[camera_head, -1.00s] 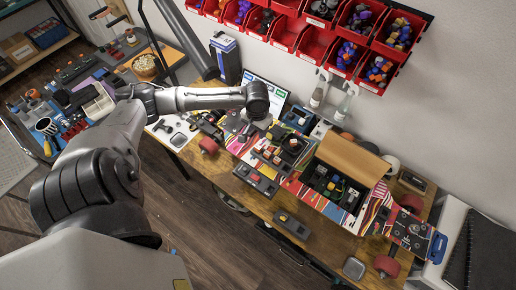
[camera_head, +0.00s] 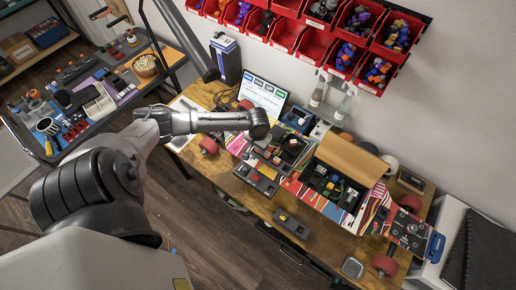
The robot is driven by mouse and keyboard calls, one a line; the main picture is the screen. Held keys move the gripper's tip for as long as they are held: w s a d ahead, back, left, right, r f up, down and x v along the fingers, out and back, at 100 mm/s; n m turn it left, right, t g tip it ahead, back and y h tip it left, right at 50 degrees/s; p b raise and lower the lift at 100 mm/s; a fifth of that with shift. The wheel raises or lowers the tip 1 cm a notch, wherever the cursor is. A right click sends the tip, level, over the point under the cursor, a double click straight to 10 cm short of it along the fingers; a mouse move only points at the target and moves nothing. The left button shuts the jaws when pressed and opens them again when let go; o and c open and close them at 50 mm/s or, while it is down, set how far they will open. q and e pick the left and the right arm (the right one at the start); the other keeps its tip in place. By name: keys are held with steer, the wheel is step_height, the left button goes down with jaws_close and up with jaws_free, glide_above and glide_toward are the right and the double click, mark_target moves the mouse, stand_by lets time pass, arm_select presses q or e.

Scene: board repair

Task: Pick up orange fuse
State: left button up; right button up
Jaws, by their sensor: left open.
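My left arm reaches in from the left over the workbench. Its left gripper (camera_head: 254,143) points down above the skateboard's left part, largely hidden under the wrist; its fingers are hard to make out. I see nothing held. I cannot tell the orange fuse for sure. A small orange-yellow piece (camera_head: 283,217) sits on a dark case (camera_head: 292,225) at the bench's front edge. Another dark case (camera_head: 256,180) with small light and reddish parts lies nearer the gripper. Small coloured parts, one yellow, sit inside the open electronics bay (camera_head: 325,190). My right gripper is not in view.
The colourful skateboard (camera_head: 378,214) with red wheels lies across the wooden bench (camera_head: 330,245). A brown flap (camera_head: 352,158) stands over the bay. A screen (camera_head: 262,96) and spray bottles stand behind. Red bins (camera_head: 290,33) hang on the wall. A tool cart stands left.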

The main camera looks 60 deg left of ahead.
arm_select(q)
steer(key=shift+f, duration=0.4)
steer(key=shift+c, duration=0.3)
steer(key=c, duration=0.7)
steer(key=shift+o, duration=0.2)
steer(key=shift+r, duration=0.1)
step_height(320, 180, up, 4)
steer(key=shift+f, duration=0.1)
steer(key=w+d+r+b, duration=0.2)
steer(key=d+r, duration=0.5)
steer(key=d, duration=0.4)
steer(key=shift+w, duration=0.75)
